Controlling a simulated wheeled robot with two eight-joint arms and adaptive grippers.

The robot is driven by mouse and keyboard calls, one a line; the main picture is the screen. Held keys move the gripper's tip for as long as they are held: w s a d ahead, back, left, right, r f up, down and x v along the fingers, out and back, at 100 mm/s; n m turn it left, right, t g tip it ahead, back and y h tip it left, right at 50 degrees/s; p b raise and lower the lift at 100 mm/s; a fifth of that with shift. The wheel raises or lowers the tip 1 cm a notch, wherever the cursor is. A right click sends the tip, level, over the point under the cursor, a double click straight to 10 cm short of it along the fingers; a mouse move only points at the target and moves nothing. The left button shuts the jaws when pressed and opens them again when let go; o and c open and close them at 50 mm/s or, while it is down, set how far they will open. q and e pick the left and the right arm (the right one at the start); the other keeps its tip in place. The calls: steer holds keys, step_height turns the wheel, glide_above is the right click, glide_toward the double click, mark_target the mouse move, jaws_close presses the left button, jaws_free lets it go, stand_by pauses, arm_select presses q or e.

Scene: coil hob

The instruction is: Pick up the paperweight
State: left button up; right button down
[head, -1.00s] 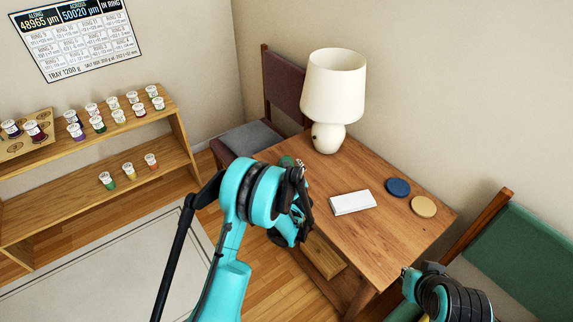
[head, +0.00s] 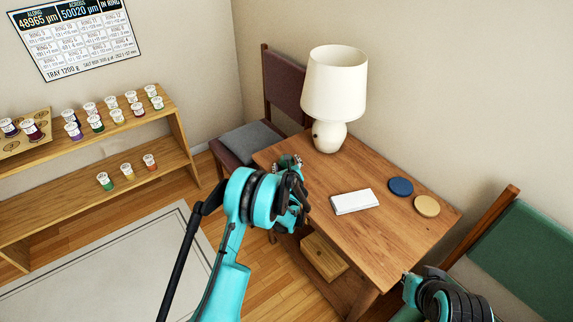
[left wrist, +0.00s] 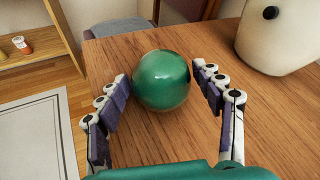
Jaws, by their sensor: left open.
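The paperweight, a glossy green ball (left wrist: 162,80), rests on the wooden table in the left wrist view. My left gripper (left wrist: 163,82) is open, with one finger on each side of the ball. The left finger comes very close to it; I cannot tell if they touch. In the head view my left gripper (head: 290,165) is over the table's left corner and largely hides the paperweight. My right gripper (head: 410,280) is at the lower right, beside the table's front edge; its jaw state is unclear.
A white lamp (head: 333,85) stands behind the paperweight on the table (head: 375,240). A white box (head: 354,202), a blue disc (head: 400,186) and a tan disc (head: 426,206) lie to the right. Chairs flank the table. A shelf (head: 60,215) with small jars stands left.

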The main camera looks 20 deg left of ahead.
arm_select(q)
jaws_close()
steer(key=shift+r, duration=0.1)
